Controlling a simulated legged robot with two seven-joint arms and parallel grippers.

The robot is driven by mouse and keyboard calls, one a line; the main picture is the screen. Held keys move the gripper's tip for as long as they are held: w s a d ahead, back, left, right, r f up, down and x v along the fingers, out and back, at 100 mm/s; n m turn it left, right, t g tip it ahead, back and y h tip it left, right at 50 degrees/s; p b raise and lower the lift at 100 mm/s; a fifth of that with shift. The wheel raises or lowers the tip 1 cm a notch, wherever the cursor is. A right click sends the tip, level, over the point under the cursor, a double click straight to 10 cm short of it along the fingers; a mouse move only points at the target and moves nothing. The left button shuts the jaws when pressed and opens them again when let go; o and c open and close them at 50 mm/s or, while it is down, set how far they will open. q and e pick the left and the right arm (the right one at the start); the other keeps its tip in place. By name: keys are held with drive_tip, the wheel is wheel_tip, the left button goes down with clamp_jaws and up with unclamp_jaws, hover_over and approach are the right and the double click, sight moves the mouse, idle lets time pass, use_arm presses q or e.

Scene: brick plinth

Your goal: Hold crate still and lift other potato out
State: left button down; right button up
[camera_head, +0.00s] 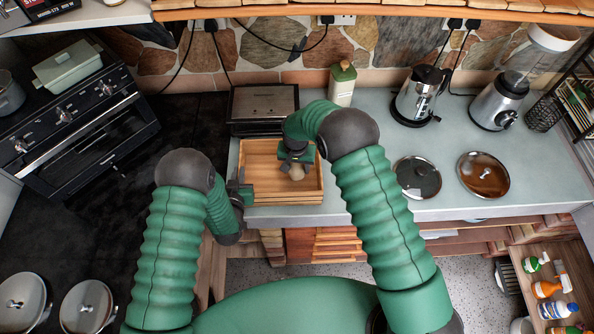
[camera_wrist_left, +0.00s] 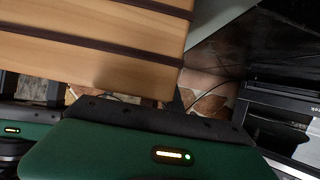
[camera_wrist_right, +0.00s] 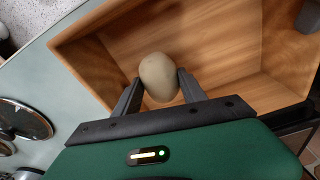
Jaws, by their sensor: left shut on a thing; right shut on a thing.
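The wooden crate (camera_head: 312,185) stands on the counter near its left end; its slatted side fills the upper part of the left wrist view (camera_wrist_left: 80,55). My left gripper (camera_head: 246,188) is at the crate's left wall and shut on it; its fingertips are largely hidden. A pale brown potato (camera_head: 297,172) is between the fingers of my right gripper (camera_wrist_right: 158,84), which is shut on it. The potato is over the crate's inside; how far it is above the floor is hard to tell. No other potato shows in the crate.
A kettle (camera_head: 421,95) and two round lids (camera_head: 417,177) are to the right. The counter (camera_head: 375,120) between crate and lids is partly clear.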

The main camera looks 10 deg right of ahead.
sight(297, 166)
wheel_tip(297, 166, up, 7)
drive_tip(key=shift+f, duration=0.1)
use_arm(q)
drive_tip(key=c, duration=1.5)
unclamp_jaws()
drive_tip(key=shift+s, duration=0.1)
drive_tip(key=v, duration=1.1)
drive_tip(key=shift+s+r, duration=0.15)
drive_tip(key=shift+s, duration=0.15)
